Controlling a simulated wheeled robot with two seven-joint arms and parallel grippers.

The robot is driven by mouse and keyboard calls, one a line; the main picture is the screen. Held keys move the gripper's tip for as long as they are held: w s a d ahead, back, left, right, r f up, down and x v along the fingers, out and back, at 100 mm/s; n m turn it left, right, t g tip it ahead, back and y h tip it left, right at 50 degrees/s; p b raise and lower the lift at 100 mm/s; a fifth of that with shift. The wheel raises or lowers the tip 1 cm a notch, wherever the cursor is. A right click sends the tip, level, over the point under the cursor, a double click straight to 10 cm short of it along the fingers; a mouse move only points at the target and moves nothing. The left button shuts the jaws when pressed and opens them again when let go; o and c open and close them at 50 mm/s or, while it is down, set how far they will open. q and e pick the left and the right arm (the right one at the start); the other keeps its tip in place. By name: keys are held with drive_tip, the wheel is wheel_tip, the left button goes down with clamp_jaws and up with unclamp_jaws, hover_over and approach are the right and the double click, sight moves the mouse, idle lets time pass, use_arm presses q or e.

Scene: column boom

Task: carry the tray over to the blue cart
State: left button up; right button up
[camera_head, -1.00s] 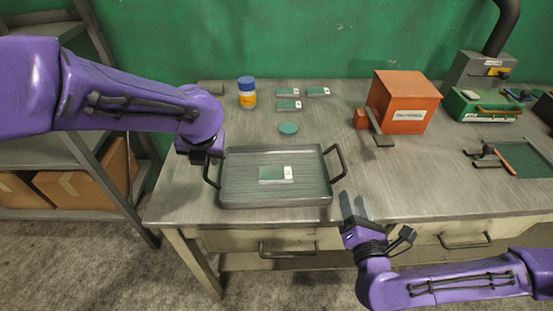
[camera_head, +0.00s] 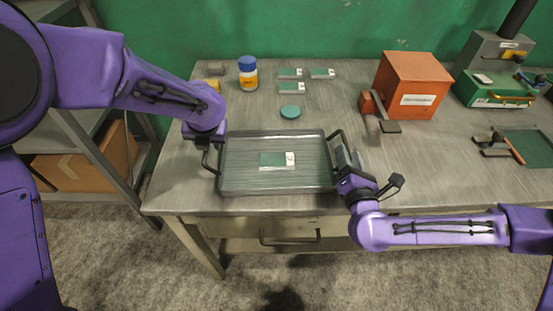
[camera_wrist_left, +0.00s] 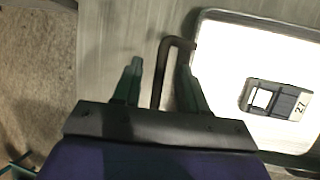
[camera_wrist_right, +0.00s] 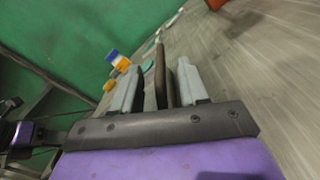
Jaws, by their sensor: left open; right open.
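The grey metal tray (camera_head: 240,184) lies on the workbench with a dark handle at each end. A small green-and-white card (camera_head: 276,160) lies in it. My left gripper (camera_wrist_left: 160,80) is open, with its fingers on either side of the tray's left handle (camera_wrist_left: 163,70); in the head view my wrist hides these fingers. My right gripper (camera_head: 347,158) is open at the tray's right handle (camera_head: 336,137). In the right wrist view that handle (camera_wrist_right: 160,75) stands between the two fingers. The blue cart is not in view.
A shelf with cardboard boxes (camera_head: 85,165) is at left.

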sight(347, 146)
use_arm(q)
drive_tip(key=shift+x, duration=1.85)
use_arm(e)
drive_tip(key=shift+w+a, duration=0.2)
drive_tip(key=shift+w, duration=1.65)
use_arm(q)
drive_tip(key=shift+r, duration=0.1)
clamp_jaws()
use_arm(e)
clamp_jaws()
use_arm(q)
drive_tip(key=shift+r, duration=0.1)
use_arm(e)
drive_tip(key=shift+r, duration=0.1)
